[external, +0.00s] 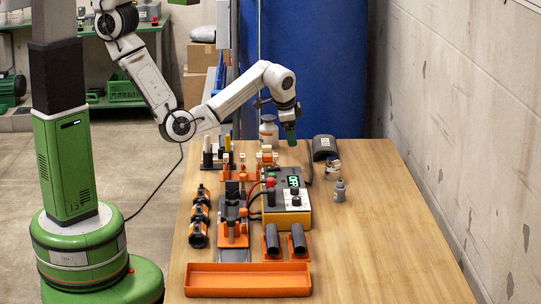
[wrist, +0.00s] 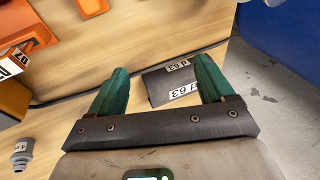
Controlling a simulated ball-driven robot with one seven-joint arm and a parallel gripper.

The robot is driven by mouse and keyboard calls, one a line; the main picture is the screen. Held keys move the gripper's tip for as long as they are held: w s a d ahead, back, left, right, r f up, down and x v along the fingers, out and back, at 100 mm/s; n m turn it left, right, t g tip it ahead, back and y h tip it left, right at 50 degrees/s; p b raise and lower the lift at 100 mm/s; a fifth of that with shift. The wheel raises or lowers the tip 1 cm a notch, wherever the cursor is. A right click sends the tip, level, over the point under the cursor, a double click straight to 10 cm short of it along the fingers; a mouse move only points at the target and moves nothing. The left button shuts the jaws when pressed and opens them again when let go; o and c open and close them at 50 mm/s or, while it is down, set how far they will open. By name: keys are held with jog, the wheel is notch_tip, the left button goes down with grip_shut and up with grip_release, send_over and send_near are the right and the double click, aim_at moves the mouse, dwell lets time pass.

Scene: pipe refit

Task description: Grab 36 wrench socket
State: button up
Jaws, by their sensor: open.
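My gripper (external: 290,131) has green fingers and hangs over the far part of the wooden table. In the wrist view my gripper (wrist: 155,92) is open with nothing held between its fingers. A dark piece with white labels reading "d 63" (wrist: 158,88) lies beyond and partly behind the right finger. In the external view a dark curved piece with a white label (external: 323,150) lies just right of my gripper. A small grey fitting (external: 340,191) stands farther right and nearer; it looks like the grey part (wrist: 22,150) in the wrist view. I can read no 36 marking, so I cannot tell which piece is the socket.
A yellow-and-black control box (external: 296,216) stands mid-table with cables. An orange tray (external: 248,279) is at the near edge. The table's right side is clear.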

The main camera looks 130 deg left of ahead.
aim_at(333, 168)
jog(key=w+m+h+b, duration=0.1)
jog(key=w, duration=0.2)
jog(key=w+a+m+b, duration=0.1)
jog(key=w+m+b, duration=0.1)
jog(key=w, duration=0.1)
jog(key=w+a+f+m+h+b, duration=0.1)
jog(key=w+b, duration=0.1)
jog(key=w, duration=0.1)
jog(key=shift+m+h, duration=0.3)
jog(key=w+r+m+b, duration=0.1)
jog(key=w, duration=0.2)
jog(key=w+d+r+m+h+b, duration=0.1)
jog(key=w+m, duration=0.1)
jog(key=w, duration=0.1)
jog(key=w+d+r+m+t+b, duration=0.1)
jog(key=w+m+b, duration=0.1)
jog(key=shift+w+d+r+h, duration=0.2)
jog(key=shift+w+r+h, duration=0.2)
jog(key=shift+w, duration=0.15)
notch_tip(333, 168, down, 5)
jog(key=shift+d+f, duration=0.1)
jog(key=shift+d+f+b, duration=0.2)
jog(key=shift+f, duration=1.15)
jog(key=shift+d+f+b, duration=0.15)
jog(key=shift+f+b, duration=0.05)
jog(key=shift+f, duration=1.1)
jog(key=c, duration=1.3)
jog(key=shift+r, duration=0.1)
